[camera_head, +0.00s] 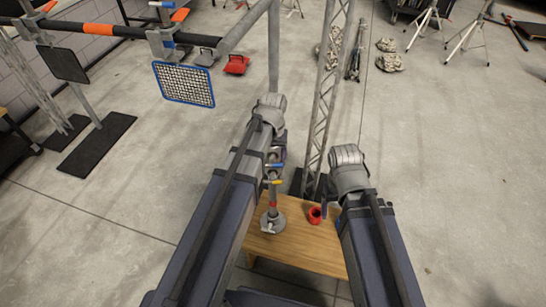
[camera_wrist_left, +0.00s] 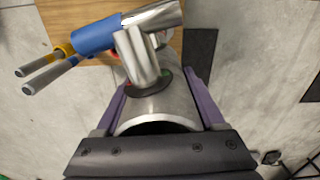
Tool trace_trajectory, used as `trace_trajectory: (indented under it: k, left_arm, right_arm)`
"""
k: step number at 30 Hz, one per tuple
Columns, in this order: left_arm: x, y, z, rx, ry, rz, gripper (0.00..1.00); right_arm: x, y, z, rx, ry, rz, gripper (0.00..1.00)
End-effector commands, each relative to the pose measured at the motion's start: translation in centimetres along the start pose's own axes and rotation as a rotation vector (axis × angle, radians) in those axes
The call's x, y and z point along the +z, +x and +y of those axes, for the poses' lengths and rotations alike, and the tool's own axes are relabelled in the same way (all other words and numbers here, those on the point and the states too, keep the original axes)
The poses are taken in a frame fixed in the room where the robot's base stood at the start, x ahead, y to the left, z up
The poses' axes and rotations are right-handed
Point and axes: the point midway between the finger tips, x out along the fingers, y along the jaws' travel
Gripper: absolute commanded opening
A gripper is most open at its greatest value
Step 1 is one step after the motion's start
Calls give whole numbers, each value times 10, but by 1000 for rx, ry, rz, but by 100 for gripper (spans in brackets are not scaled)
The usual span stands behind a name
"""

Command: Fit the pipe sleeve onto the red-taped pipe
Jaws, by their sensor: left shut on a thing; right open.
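My left gripper (camera_wrist_left: 155,105) has its purple fingers shut on both sides of a silver, tube-shaped piece, apparently the pipe sleeve (camera_wrist_left: 170,105). Its open rim faces the wrist camera. A metal fitting (camera_wrist_left: 140,55) with blue and yellow handles lies just beyond it; I cannot tell whether they are joined. In the head view the handles show over the table, and my arm hides most of the sleeve. A short upright post with a red band (camera_head: 273,204) stands on a round grey base (camera_head: 268,224). My right gripper (camera_head: 326,192) is open and empty near the table's right side.
A small red cup-shaped object (camera_head: 315,215) sits on the wooden table (camera_head: 300,250). A lattice truss (camera_head: 325,95) stands behind. An orange-banded pipe (camera_head: 65,26) and a blue-framed mesh panel (camera_head: 184,84) are at upper left.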

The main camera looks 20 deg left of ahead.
Motion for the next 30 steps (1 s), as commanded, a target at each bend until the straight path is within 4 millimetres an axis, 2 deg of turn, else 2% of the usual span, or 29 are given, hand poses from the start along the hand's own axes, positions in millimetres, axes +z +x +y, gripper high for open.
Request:
trace_trajectory:
  k: [30]
  left_arm:
    - [0,5,0,0,0,0,0]
  right_arm:
    - [0,5,0,0,0,0,76]
